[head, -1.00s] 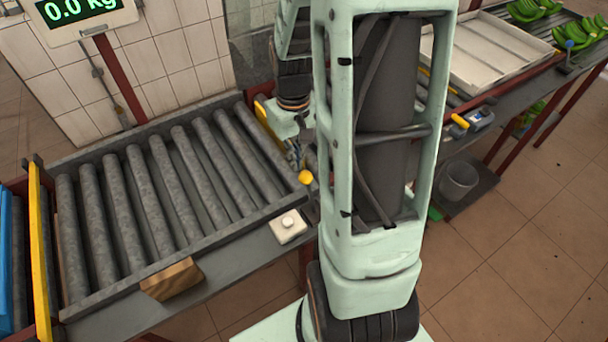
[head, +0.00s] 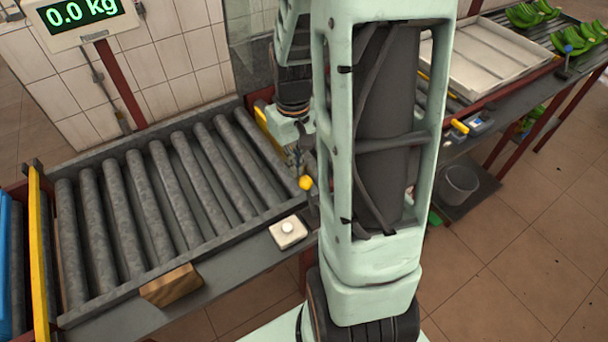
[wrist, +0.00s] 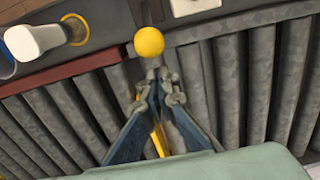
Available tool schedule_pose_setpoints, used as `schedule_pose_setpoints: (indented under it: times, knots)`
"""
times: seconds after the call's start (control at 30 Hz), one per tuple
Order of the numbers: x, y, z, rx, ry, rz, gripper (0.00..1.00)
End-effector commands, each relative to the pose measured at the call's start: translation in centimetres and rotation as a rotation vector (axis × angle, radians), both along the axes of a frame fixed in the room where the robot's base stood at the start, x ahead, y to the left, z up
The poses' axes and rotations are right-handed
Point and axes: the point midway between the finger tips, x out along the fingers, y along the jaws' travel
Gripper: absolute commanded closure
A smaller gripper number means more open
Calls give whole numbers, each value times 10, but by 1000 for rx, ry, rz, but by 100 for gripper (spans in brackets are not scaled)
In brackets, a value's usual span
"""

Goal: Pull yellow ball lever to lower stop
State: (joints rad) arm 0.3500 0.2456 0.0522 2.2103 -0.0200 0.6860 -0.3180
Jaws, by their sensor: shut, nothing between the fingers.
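The yellow ball (head: 306,183) tops a lever at the right end of the roller conveyor, beside my arm in the head view. In the wrist view the ball (wrist: 149,41) is just beyond my fingertips, near the top centre. My gripper (wrist: 155,82) is shut and empty, its fingertips close together and pointing at the ball. I cannot tell whether they touch the ball or lever. In the head view my gripper (head: 297,160) shows just above the ball, partly hidden by my arm. The lever's shaft and its lower stop are not clearly seen.
The roller conveyor (head: 140,258) lies left of my arm. A white button box (head: 288,232) and a wooden block (head: 171,285) sit on its front edge. A scale display (head: 80,14) stands behind. A white tray (head: 497,58) and green bananas (head: 580,40) are at the right.

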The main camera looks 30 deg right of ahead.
Motion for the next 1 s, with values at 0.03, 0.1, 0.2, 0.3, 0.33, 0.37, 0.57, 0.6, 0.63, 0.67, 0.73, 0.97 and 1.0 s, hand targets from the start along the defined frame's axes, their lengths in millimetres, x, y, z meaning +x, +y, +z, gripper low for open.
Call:
schedule_pose_setpoints:
  times: [0.03, 0.1, 0.2, 0.3, 0.33, 0.37, 0.57, 0.6, 0.63, 0.67, 0.73, 0.97, 1.0]
  knots:
    - [0, 0, 0, 0, 0, 0, 100]
    - [0, 0, 0, 0, 0, 0, 100]
    - [0, 0, 0, 0, 0, 0, 100]
    - [0, 0, 0, 0, 0, 0, 100]
    - [0, 0, 0, 0, 0, 0, 100]
    - [0, 0, -1, 0, 0, 0, 100]
    - [0, 0, -10, 0, 1, 0, 100]
    - [0, 0, -12, 0, 1, 0, 100]
    - [0, 0, -14, 0, 1, 0, 100]
    - [0, 0, -15, 0, 1, 0, 100]
    - [0, 0, -18, 0, 1, 0, 100]
    - [0, 0, -29, 0, 1, 0, 100]
    - [0, 0, -30, 0, 1, 0, 100]
